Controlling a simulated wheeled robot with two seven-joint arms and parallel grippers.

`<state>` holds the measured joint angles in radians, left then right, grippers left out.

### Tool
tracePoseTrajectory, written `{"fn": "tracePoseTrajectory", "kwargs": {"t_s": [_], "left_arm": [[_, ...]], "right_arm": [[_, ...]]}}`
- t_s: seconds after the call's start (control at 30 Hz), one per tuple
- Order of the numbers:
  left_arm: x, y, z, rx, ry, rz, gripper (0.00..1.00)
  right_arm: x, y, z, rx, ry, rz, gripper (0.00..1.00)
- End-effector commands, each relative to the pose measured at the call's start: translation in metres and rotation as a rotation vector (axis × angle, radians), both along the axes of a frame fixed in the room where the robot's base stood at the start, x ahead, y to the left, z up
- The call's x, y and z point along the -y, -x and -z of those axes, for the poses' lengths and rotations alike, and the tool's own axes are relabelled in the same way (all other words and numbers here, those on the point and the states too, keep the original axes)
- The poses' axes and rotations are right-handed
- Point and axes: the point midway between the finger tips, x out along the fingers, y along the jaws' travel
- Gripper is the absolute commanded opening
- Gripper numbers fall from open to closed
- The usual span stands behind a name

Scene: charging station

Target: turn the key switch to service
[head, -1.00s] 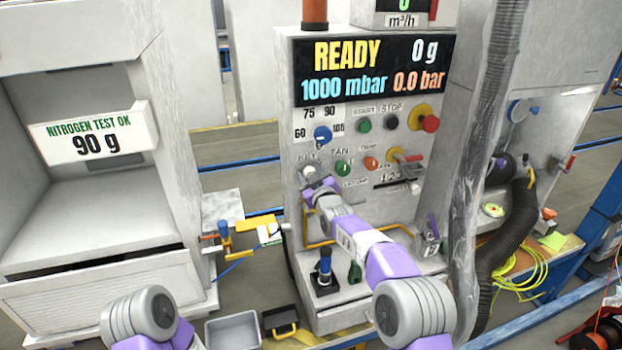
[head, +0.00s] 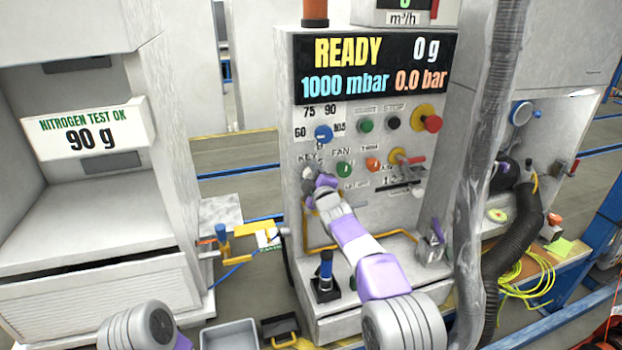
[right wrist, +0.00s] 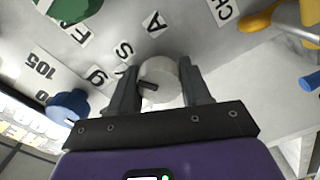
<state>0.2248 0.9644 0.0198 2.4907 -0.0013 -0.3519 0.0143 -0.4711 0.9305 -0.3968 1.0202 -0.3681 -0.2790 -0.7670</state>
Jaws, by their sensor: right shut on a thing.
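The key switch (right wrist: 161,80) is a pale round knob with a dark slot or key stub in its face. It sits on the grey control panel (head: 300,120), under the KEY label. My right gripper (head: 313,178) is at the switch, below the blue dial. In the right wrist view my right gripper (right wrist: 160,76) has one finger on each side of the knob and is shut on it. In the head view the gripper hides most of the switch, so its setting cannot be read. My left gripper is outside the head view; only a left arm link shows.
A blue dial (head: 323,133), a green FAN knob (head: 343,169), an orange button (head: 373,164) and a red-handled valve (head: 413,159) are close by. A thick grey hose (head: 490,130) hangs to the right.

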Motion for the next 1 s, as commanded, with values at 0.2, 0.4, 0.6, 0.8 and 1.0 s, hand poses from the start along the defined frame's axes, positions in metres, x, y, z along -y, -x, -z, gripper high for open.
{"fn": "tracePoseTrajectory", "kwargs": {"t_s": [0.2,0.4,0.6,0.8,1.0], "left_arm": [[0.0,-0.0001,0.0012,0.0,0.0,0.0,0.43],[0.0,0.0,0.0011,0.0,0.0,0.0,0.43],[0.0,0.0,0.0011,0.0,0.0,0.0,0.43],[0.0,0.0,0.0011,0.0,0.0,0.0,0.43],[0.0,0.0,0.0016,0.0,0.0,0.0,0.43]], "right_arm": [[-0.0003,0.0001,-0.0006,0.007,0.018,0.0,0.17],[-0.0005,0.0001,-0.0008,0.007,0.018,0.0,0.17],[-0.0005,0.0001,-0.0008,0.007,0.017,0.0,0.61],[-0.0003,0.0001,-0.0005,0.006,0.017,-0.001,0.71],[-0.0001,0.0013,-0.0003,0.006,0.016,-0.001,0.71]]}}
